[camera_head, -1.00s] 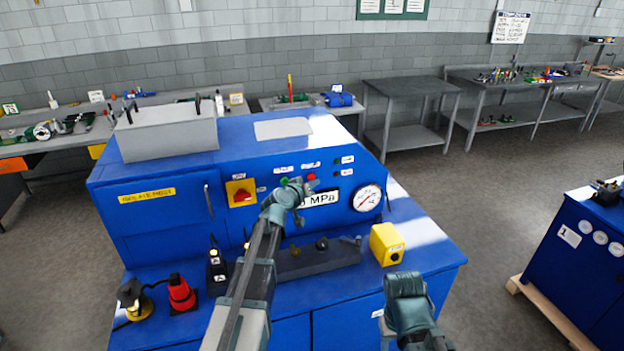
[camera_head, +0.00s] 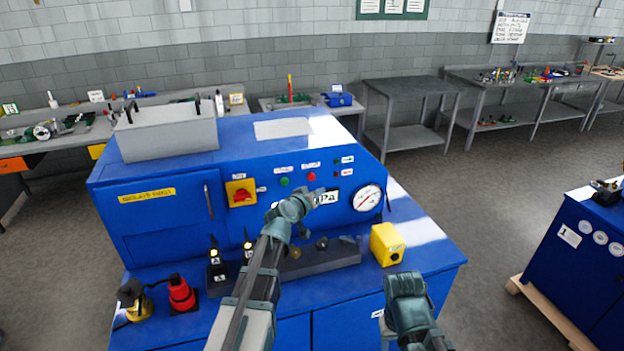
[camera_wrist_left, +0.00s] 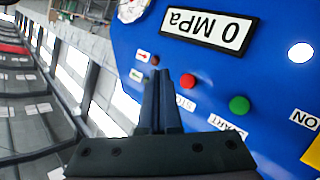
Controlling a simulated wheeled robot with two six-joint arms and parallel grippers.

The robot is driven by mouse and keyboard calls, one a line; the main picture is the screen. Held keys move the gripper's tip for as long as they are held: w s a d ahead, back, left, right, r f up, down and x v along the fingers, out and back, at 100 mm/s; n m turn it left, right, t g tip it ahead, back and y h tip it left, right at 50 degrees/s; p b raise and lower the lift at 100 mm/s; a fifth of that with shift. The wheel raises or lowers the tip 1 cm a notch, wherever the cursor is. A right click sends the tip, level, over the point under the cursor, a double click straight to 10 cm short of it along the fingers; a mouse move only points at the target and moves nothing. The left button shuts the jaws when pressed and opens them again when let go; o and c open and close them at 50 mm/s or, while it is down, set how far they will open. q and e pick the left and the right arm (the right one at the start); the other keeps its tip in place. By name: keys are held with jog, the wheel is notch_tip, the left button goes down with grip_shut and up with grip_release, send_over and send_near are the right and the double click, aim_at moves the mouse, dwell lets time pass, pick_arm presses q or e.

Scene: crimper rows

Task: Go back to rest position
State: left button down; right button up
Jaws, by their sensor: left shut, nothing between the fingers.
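My left gripper (camera_head: 316,198) is in front of the blue machine's panel, just below its red and green buttons, and covers part of the pressure display (camera_head: 334,196). In the left wrist view its two fingers (camera_wrist_left: 160,85) are together with nothing between them. The red button (camera_wrist_left: 188,81) and green button (camera_wrist_left: 239,104) show beside the fingertips there, and the display reads 0 MPa (camera_wrist_left: 210,27). My right arm (camera_head: 408,305) shows at the bottom of the head view, right of centre; its fingers cannot be made out.
The blue machine (camera_head: 150,225) fills the middle. On its front ledge stand a yellow box (camera_head: 386,244), a grey block (camera_head: 318,260) and a red plug (camera_head: 181,293). A pressure gauge (camera_head: 367,198) is right of the display. Another blue cabinet (camera_head: 575,260) stands at right, with clear floor between.

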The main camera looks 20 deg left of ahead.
pick_arm(q)
jog(key=shift+d, duration=0.1)
dwell(0.3)
jog(key=s+d+f+m+g+h+b, duration=0.1)
jog(key=s+d+f+m+g+b, duration=0.25)
jog(key=s+d+f, duration=0.55)
jog(key=s+d+f+m+g+h+b, duration=0.1)
jog(key=s+d+f+m+g+b, duration=0.1)
jog(key=s+d+f+g+b, duration=0.55)
jog(key=s+f+m+g+y+b, duration=0.2)
jog(key=s+f+g+y+b, duration=0.1)
jog(key=s+f, duration=1.1)
jog(key=s+y+b, duration=0.1)
jog(key=s+y, duration=0.1)
jog(key=s, duration=0.1)
jog(key=shift+s+a+g+y, duration=0.15)
jog(key=shift+s+g+y, duration=0.15)
jog(key=shift+g, duration=0.1)
dwell(0.5)
